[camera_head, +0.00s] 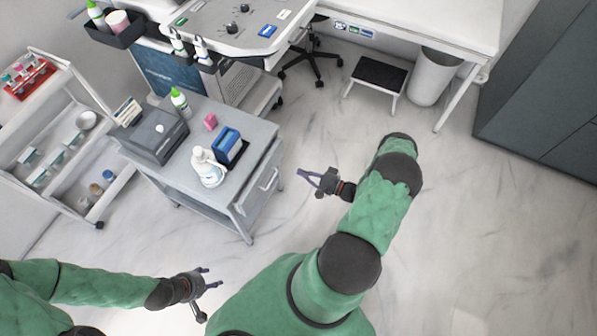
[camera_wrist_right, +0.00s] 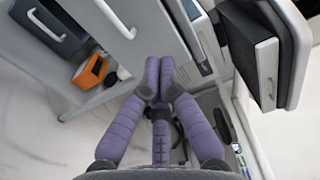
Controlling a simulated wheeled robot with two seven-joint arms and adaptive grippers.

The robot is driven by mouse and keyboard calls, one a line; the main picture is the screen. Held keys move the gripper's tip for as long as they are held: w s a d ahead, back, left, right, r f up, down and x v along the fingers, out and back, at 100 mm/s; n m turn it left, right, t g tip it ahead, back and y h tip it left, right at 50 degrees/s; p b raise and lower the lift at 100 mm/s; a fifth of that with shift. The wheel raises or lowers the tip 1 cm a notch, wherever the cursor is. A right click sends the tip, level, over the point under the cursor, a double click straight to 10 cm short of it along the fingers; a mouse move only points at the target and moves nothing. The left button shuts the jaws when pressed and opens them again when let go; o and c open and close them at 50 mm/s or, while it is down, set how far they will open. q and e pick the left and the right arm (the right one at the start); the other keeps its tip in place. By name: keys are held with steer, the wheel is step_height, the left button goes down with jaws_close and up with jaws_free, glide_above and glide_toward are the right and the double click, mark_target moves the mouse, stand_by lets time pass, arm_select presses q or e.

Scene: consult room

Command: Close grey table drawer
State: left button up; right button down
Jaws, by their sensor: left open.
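The grey table (camera_head: 219,117) stands left of centre in the head view, with small items on its top. Its drawer (camera_head: 258,192) faces right and has a bar handle (camera_head: 269,180). The drawer front seems to stand out a little from the body; how far is hard to tell. My right gripper (camera_head: 311,179) is to the right of the drawer, apart from it in the head view. In the right wrist view its fingertips (camera_wrist_right: 158,82) meet with nothing between them, in front of a pale panel with a handle. My left gripper (camera_head: 209,279) is open and empty, below the table.
A dark grey box (camera_head: 152,139), a white bottle (camera_head: 207,167) and a blue box (camera_head: 229,146) stand on the table. A white shelf cart (camera_head: 83,152) is at left. A step stool (camera_head: 379,74) and bin (camera_head: 433,76) stand behind. The floor right of the drawer is clear.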

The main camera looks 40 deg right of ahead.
mark_target(271, 159)
steer(key=b+x, duration=0.3)
steer(key=x, duration=0.8)
steer(key=shift+w, duration=0.1)
steer(key=shift+a, duration=0.1)
